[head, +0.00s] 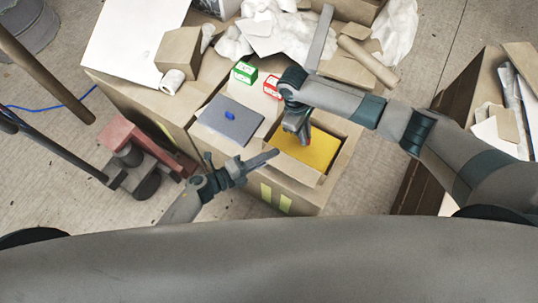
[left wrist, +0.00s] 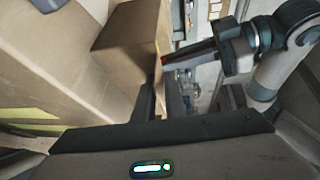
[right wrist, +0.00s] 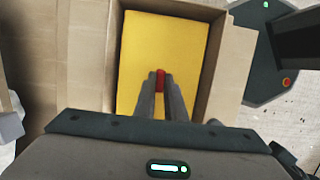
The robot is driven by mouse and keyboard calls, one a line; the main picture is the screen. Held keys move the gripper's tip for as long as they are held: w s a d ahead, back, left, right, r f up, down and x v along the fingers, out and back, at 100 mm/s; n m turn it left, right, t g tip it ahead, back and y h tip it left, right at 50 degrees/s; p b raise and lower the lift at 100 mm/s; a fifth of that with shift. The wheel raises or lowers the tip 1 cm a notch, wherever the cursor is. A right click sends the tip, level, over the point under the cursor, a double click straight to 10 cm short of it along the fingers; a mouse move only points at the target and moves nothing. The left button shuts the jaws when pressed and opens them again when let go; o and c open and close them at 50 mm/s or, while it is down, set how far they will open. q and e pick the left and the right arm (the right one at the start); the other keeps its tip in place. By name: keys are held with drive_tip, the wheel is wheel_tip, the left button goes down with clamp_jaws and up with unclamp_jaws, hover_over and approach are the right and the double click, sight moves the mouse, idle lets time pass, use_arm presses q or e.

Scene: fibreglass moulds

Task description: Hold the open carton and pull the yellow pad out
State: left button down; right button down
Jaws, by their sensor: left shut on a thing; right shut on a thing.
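The open cardboard carton (head: 337,172) stands at the front right of the box group. The yellow pad (head: 312,152) lies flat inside it; it also fills the middle of the right wrist view (right wrist: 195,45), with carton walls around it. My right gripper (head: 303,140) points down over the pad, shut on a small red tab (right wrist: 160,78) on the pad. My left gripper (head: 275,153) is at the carton's left side. In the left wrist view its fingers (left wrist: 152,90) are shut on a cardboard flap (left wrist: 128,45) of the carton. Its fingertips are partly hidden there.
A green box (head: 244,72) and a red box (head: 272,85) stand behind. White crumpled sheets (head: 280,30) and a cardboard tube (head: 368,62) lie farther back. Another open box (head: 470,85) stands at right.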

use_arm(q)
drive_tip(key=shift+s+a+f, duration=0.1)
drive_tip(key=shift+s+f, duration=0.1)
drive_tip(key=shift+f, duration=0.15)
use_arm(e)
wheel_tip(320, 180, up, 10)
drive_tip(key=shift+f, duration=0.25)
idle(1.4)
idle(0.5)
use_arm(q)
drive_tip(key=c, duration=2)
unclamp_jaws()
drive_tip(key=shift+o, duration=0.8)
drive_tip(key=shift+w+r, duration=0.15)
drive_tip(key=s+a, duration=0.5)
drive_tip(key=s, duration=0.2)
drive_tip(key=shift+s+r, duration=0.15)
drive_tip(key=shift+s, duration=0.05)
